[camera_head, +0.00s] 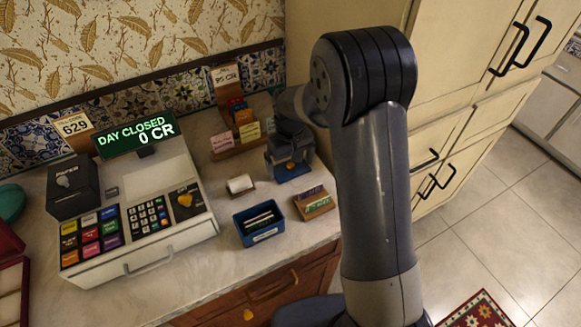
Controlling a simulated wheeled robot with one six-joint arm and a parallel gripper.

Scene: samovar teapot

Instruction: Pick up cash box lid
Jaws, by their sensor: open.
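A small blue piece (292,175), which looks like the cash box lid, lies on the counter right below my gripper. My gripper (289,160) points down over it with its jaws open. The gripper covers part of the piece, and I cannot tell whether the fingers touch it. An open blue box (262,237), apparently the cash box, stands nearer the counter's front edge. Dark and pale flat items show inside it.
A cash register (140,215) with a lit display (136,134) stands left. A white roll (240,184) and a wooden card holder (314,204) flank the blue box. A tiered card rack (236,125) stands behind. Tall cream cabinets (455,60) rise right.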

